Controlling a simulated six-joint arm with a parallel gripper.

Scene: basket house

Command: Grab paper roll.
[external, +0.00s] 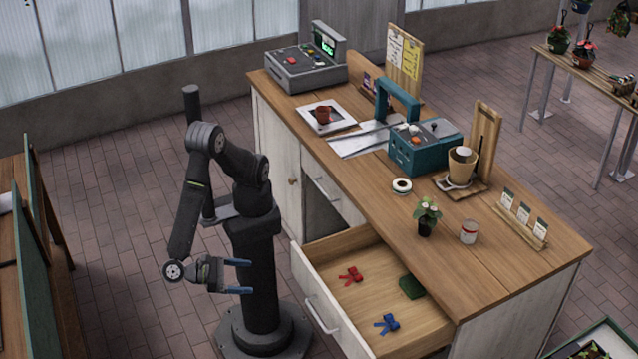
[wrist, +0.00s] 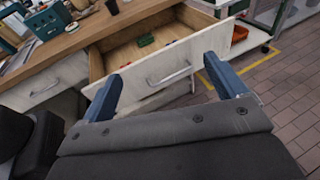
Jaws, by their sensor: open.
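A small white roll with a dark centre (external: 402,186), which looks like the paper roll, sits on the wooden counter (external: 365,205) in front of the teal machine. A small pale round thing (wrist: 72,28) on the counter in the wrist view may be the same roll. My gripper (external: 247,276) is open and empty, with its blue fingers apart. It is in the air left of the open drawer, lower than the counter top and well away from the roll. In the wrist view my gripper (wrist: 163,68) faces the drawer front.
The open drawer (external: 318,298) juts out toward my arm, holding a red bow (external: 351,276), a blue bow (external: 387,324) and a green item (external: 411,287). Near the roll stand the teal machine (external: 424,152), a potted plant (external: 427,215) and a can (external: 468,232).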

